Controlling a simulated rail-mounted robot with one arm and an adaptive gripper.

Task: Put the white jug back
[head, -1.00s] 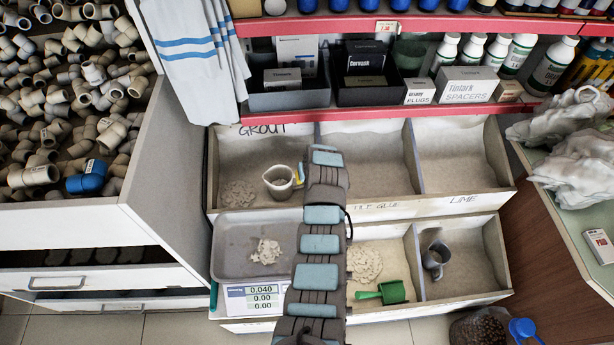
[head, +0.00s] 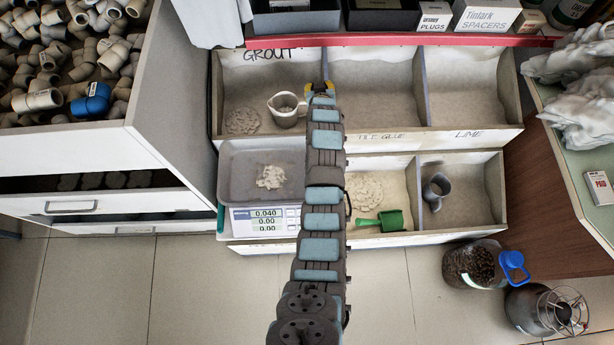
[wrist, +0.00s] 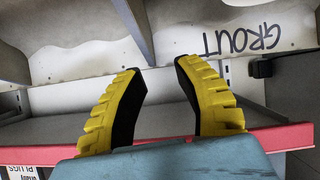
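The white jug (head: 284,110) stands upright in the upper left bin marked GROUT (head: 262,76), to the right of a small heap of pale powder. Its handle side is toward my gripper. My gripper (head: 318,88) is just right of and behind the jug in the head view, near the divider between the grout and tile glue bins. In the wrist view, my yellow fingers (wrist: 160,105) are apart with nothing between them. The wrist view shows the grout lettering upside down, and the jug is not in it.
A scale (head: 265,218) with a powder-filled tray reads 0.040. A green scoop (head: 380,222) lies in a lower bin, and a grey mug-like vessel (head: 436,188) is in the bin to its right. A red shelf edge (head: 390,40) runs above the bins. Containers (head: 472,265) stand on the floor.

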